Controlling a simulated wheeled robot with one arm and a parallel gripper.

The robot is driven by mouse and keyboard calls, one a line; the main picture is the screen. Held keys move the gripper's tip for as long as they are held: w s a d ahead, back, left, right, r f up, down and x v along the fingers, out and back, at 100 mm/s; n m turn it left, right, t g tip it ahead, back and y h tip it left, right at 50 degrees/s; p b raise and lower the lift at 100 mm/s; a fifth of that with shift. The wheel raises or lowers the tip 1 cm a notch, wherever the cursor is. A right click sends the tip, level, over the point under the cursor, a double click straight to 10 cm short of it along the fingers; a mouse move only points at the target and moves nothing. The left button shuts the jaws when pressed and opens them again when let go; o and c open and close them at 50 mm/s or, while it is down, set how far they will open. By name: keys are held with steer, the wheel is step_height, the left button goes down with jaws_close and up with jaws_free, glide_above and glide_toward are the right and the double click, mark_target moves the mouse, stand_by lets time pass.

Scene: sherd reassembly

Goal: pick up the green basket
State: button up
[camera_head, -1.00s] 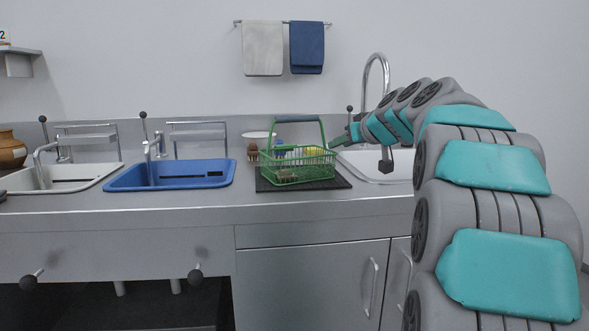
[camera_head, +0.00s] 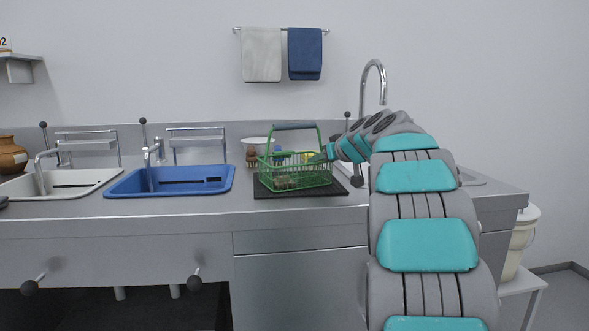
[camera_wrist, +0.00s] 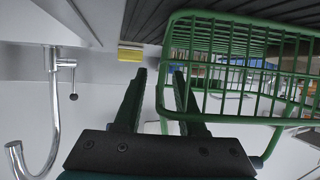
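The green wire basket (camera_head: 297,181) stands on a dark mat on the counter, with several small items in it. Its handle (camera_head: 293,126) with a grey-blue grip arches above it. In the wrist view the basket's green rim and wires (camera_wrist: 240,18) fill the upper right. My gripper (camera_head: 328,153) is at the basket's upper right side in the head view, its fingers small and partly hidden. In the wrist view my gripper (camera_wrist: 155,82) has its two dark fingers apart, nothing clearly between them. The right finger overlaps the basket's edge; I cannot tell whether it touches.
The dark mat (camera_head: 335,188) lies under the basket. A blue sink basin (camera_head: 125,186) is left of it. A tall faucet (camera_head: 365,85) stands behind my arm. A brown pot (camera_head: 10,155) is at the far left. Bare counter runs along the front (camera_head: 200,207).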

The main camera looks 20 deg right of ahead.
jaws_close()
stand_by(0.3)
stand_by(1.1)
